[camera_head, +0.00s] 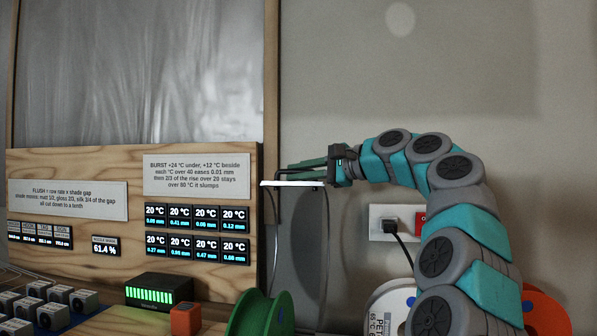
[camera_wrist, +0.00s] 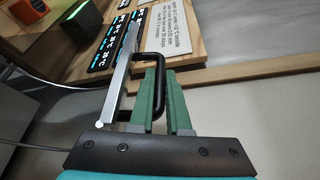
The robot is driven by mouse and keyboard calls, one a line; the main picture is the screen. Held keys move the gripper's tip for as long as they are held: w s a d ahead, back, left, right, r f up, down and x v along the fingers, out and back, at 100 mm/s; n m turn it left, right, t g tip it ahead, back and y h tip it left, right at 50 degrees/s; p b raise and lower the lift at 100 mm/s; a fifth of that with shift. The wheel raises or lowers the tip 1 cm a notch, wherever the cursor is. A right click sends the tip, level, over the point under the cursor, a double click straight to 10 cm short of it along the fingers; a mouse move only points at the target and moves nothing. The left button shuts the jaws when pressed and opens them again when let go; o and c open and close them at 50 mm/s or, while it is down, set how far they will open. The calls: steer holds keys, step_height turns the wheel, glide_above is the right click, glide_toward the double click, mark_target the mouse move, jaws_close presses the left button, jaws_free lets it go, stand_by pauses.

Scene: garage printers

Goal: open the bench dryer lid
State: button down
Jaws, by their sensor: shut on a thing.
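The bench dryer lid shows in the head view as a thin white edge (camera_head: 290,184) with a grey, see-through panel hanging below it. In the wrist view the lid (camera_wrist: 118,88) is a narrow pale strip seen nearly edge-on, with a black loop handle (camera_wrist: 160,56) on its right side. My gripper (camera_head: 288,173) comes in from the right at the lid's top edge. In the wrist view its green fingers (camera_wrist: 157,78) are shut on the handle. The lid stands raised, roughly upright; its hinge and the dryer body are not clearly visible.
A wooden board (camera_head: 100,260) with signs and small displays stands left of the lid. A green spool (camera_head: 265,315), an orange box (camera_head: 185,319) and a black meter (camera_head: 158,291) sit low in front. A wall socket (camera_head: 395,222) with a cable lies behind my arm.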

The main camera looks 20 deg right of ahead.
steer(key=shift+f, duration=0.2)
steer(key=c, duration=1)
jaws_free()
steer(key=shift+c, duration=0.2)
steer(key=shift+r, duration=0.1)
steer(key=v, duration=0.7)
steer(key=shift+s+d, duration=0.25)
steer(key=shift+s, duration=0.05)
